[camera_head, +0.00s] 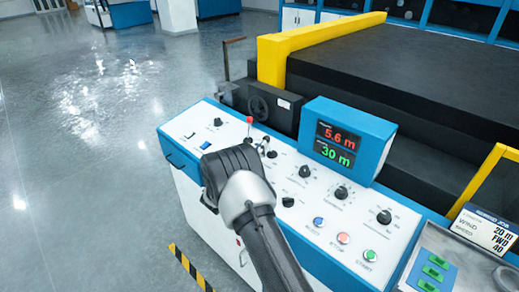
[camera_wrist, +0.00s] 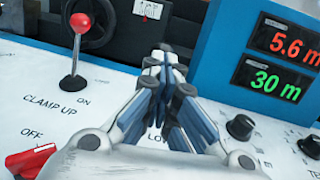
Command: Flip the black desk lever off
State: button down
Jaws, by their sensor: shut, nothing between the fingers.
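The white control desk (camera_head: 292,170) carries several knobs and levers. A small dark-tipped lever (camera_head: 264,141), which looks like the black desk lever, stands on it just beyond my arm's end in the head view. In the wrist view my gripper (camera_wrist: 165,58) is shut and empty, fingers pointing at the back of the desk. The fingers cover the area around a partly hidden label, so the black lever's base and position cannot be made out. I cannot tell whether the fingers touch it. In the head view my arm hides the fingers.
A red-ball lever (camera_wrist: 75,55) stands upright left of my gripper, beside the "CLAMP UP" label; it also shows in the head view (camera_head: 249,121). A red switch (camera_wrist: 30,160) lies nearer. The blue display box (camera_head: 346,140) reads 5.6 m and 30 m at right. Black knobs (camera_head: 341,192) stand nearby.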

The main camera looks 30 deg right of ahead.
aim_at(268, 138)
jog(key=d+r+g+y+p, duration=0.1)
jog(key=y+p, duration=0.1)
jog(key=w+d+r+g+y+p, duration=0.1)
jog(key=d+y+p, duration=0.1)
jog(key=shift+w+d+r+m, duration=0.1)
jog(key=shift+d+r+m, duration=0.1)
jog(key=shift+r+m, duration=0.2)
jog(key=shift+w+d, duration=0.15)
jog(key=shift+d, duration=0.25)
jog(key=shift+a+r, duration=0.15)
jog(key=shift+a, duration=0.15)
jog(key=r+p+v, duration=0.1)
jog(key=p+v, duration=0.1)
jog(key=v, duration=1.1)
jog(key=shift+r, duration=0.15)
